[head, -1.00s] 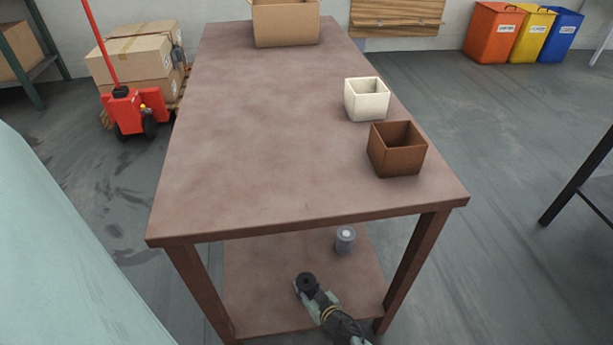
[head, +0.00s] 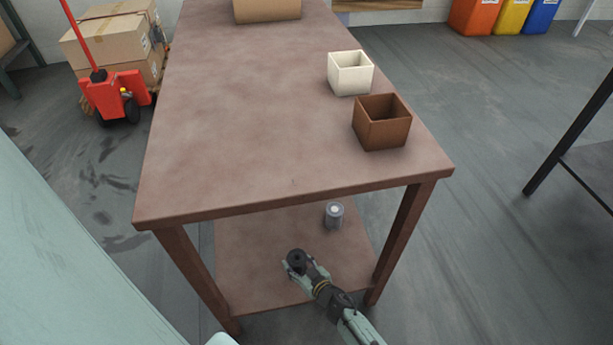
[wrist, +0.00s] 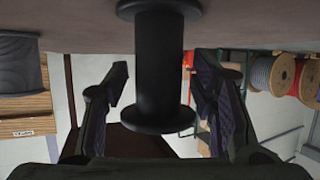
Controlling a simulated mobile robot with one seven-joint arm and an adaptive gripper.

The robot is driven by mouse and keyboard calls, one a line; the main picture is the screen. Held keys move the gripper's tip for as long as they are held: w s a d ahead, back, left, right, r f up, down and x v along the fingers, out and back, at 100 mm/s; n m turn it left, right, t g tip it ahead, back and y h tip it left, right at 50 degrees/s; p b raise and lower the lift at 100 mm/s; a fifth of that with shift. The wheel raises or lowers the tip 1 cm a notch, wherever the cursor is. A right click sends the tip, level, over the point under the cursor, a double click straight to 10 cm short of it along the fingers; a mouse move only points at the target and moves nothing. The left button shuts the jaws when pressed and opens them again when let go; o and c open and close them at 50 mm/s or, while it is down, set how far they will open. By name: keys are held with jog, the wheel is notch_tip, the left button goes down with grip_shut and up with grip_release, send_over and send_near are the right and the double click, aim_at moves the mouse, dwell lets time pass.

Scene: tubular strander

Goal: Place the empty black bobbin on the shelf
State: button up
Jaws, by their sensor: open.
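The black bobbin (head: 297,258) stands on the lower shelf (head: 250,275) of the brown table, near its front. In the wrist view, which appears upside down, the black bobbin (wrist: 162,70) has one flange against the shelf surface and sits upright between the fingers. My gripper (head: 300,266) reaches in low from the front right. In the wrist view my gripper (wrist: 160,88) is open, with a finger on each side of the bobbin and visible gaps to its core. The bobbin's far side is hidden.
A grey bobbin (head: 334,215) stands on the lower shelf, behind and right. The tabletop (head: 240,130) overhangs the shelf, and a front leg (head: 402,240) is right of my arm. A brown box (head: 381,123) and a cream box (head: 350,73) stand on top. Shelf left of the bobbin is clear.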

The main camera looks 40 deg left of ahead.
jog(key=v, duration=1)
jog(key=shift+d+r+p, duration=0.1)
jog(key=shift+d+p, duration=0.25)
jog(key=shift+d, duration=0.05)
jog(key=shift+s+d+r, duration=0.2)
jog(key=shift+s+d, duration=0.05)
jog(key=shift+d, duration=0.15)
